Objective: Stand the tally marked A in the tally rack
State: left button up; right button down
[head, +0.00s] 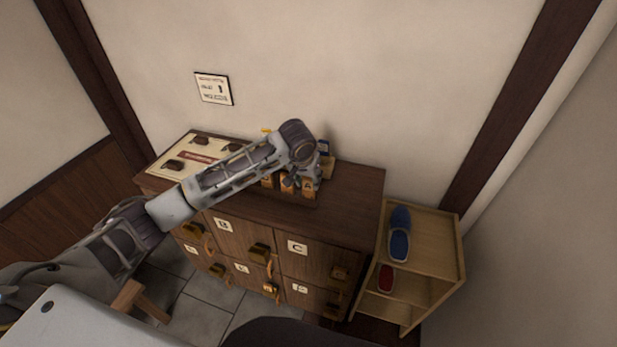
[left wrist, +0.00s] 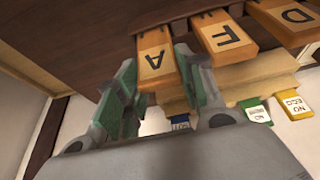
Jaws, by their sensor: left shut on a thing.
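The tally marked A (left wrist: 154,62) is a light wooden block with a black letter. My left gripper (left wrist: 158,88) is shut on it, one green-padded finger on each side. In the head view my left gripper (head: 305,176) is over the cabinet top, at the right end of a row of tallies. Tally A shows just below it (head: 308,187). Tallies F (left wrist: 226,38) and D (left wrist: 290,14) stand beside it in the dark tally rack (head: 290,198). A lines up with them; I cannot tell whether its foot is seated. My right gripper is out of view.
The rack is on a dark wooden cabinet (head: 350,190) with lettered drawers. A light stepped holder (left wrist: 250,82) with cards, one reading NO EGG (left wrist: 294,104), is close behind the tallies. A board (head: 190,158) lies left; a shoe shelf (head: 440,235) stands right. The cabinet top's right end is clear.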

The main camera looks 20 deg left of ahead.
pick_arm(q)
jog(key=shift+f, duration=0.2)
dwell(0.6)
jog(key=o, duration=1.1)
jog(key=shift+c, duration=0.2)
jog(key=o, duration=0.6)
jog(key=shift+o, duration=0.2)
jog(key=shift+r, duration=0.2)
jog(key=shift+r, duration=3.3)
